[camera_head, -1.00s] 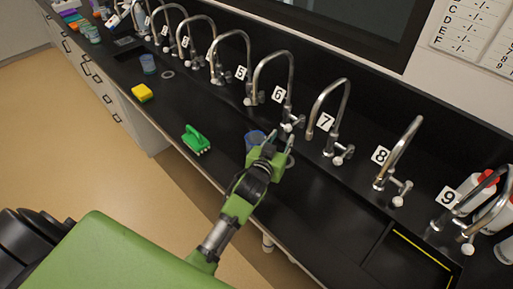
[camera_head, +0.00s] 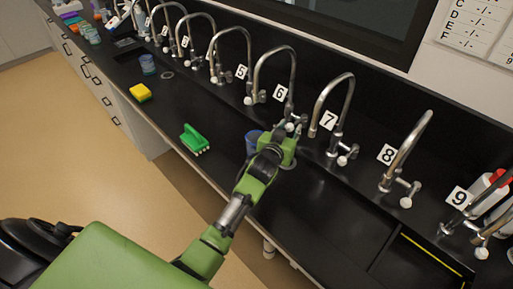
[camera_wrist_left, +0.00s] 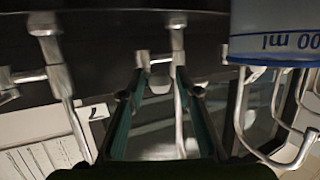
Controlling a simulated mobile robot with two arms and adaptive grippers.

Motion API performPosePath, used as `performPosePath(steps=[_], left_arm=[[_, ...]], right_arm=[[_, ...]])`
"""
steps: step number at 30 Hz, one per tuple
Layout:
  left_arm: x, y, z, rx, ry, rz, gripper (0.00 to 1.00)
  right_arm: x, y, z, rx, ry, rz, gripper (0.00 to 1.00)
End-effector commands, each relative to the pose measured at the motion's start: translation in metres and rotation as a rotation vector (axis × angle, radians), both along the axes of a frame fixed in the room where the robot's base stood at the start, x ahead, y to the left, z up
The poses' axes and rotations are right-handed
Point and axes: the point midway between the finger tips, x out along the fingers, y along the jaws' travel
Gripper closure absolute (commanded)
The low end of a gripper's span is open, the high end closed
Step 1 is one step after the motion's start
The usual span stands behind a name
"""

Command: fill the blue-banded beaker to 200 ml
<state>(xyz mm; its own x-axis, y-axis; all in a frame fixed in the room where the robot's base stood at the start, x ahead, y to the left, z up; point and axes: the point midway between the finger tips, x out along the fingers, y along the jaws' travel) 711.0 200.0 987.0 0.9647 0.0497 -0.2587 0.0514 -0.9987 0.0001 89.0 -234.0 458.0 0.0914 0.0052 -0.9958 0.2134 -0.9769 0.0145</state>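A blue beaker (camera_head: 252,143) stands on the black bench under the spout of tap 6 (camera_head: 274,75), just left of my left gripper. In the left wrist view, which is upside down, the beaker (camera_wrist_left: 272,35) is at the upper right with a blue band and part of a "00 ml" mark. Its water level cannot be read. My left gripper (camera_head: 292,129) is at the base of tap 6. Its fingers are apart in the wrist view (camera_wrist_left: 158,84), with a white tap handle (camera_wrist_left: 160,79) showing between them; contact cannot be told. My right gripper is out of view.
A green brush (camera_head: 194,140), a yellow sponge (camera_head: 141,93) and another bluish beaker (camera_head: 148,65) stand to the left. Tap 7 (camera_head: 335,105) and tap 8 (camera_head: 408,150) rise to the right. A dark sink (camera_head: 415,262) lies at the lower right.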

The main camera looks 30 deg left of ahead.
Motion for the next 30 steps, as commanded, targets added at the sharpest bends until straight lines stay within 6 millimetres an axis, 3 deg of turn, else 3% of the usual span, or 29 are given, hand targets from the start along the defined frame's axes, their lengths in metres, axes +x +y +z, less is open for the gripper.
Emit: performPosePath(steps=[21, 30], left_arm=[[-0.074, -0.004, 0.022, -0.001, 0.001, 0.0, 0.69], [-0.077, -0.004, 0.02, 0.0, 0.0, 0.0, 0.69]], right_arm=[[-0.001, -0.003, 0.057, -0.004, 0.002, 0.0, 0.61], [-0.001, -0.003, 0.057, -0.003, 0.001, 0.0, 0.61]])
